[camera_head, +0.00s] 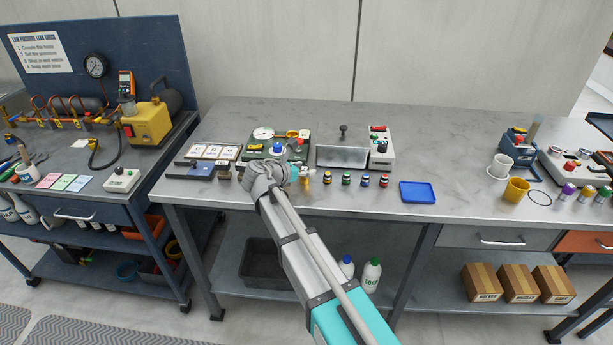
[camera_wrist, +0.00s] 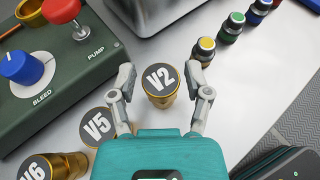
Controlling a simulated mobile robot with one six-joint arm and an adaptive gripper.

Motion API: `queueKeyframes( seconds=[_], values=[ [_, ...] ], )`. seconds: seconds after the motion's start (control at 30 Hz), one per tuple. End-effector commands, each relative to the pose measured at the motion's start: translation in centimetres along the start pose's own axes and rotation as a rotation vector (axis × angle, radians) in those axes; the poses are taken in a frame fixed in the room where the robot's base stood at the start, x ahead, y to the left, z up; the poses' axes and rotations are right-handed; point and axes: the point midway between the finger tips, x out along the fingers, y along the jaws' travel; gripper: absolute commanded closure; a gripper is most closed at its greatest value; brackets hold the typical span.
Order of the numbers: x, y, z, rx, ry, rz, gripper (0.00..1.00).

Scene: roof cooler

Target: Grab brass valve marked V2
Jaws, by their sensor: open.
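The brass valve marked V2 (camera_wrist: 160,84) has a dark round top with white lettering and stands upright on the steel bench. In the wrist view my gripper (camera_wrist: 163,84) is open, with one finger on each side of V2. A gap shows between V2 and each finger. Brass valves marked V5 (camera_wrist: 97,126) and V6 (camera_wrist: 50,165) stand to the lower left, V5 close to the left finger. In the head view my gripper (camera_head: 290,178) is over the bench's front part, and my arm hides most of the valves.
A green panel with a blue BLEED knob (camera_wrist: 25,67) and red PUMP knob (camera_wrist: 62,10) is at left. Several coloured-top parts, the nearest yellow (camera_wrist: 204,50), run in a row at right. A metal tray (camera_head: 342,157) stands behind. A blue tray (camera_head: 418,192) lies farther right.

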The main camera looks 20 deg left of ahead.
Motion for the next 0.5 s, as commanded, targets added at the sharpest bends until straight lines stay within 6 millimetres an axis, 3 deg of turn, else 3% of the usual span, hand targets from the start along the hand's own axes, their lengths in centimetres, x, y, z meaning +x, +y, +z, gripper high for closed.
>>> queueKeyframes(
  seconds=[0.2,0.5],
  values=[
    [0.0,-0.01,0.0,0.0,0.0,0.0,0.37],
    [0.01,-0.02,0.01,0.0,0.0,-0.001,0.9]
  ],
)
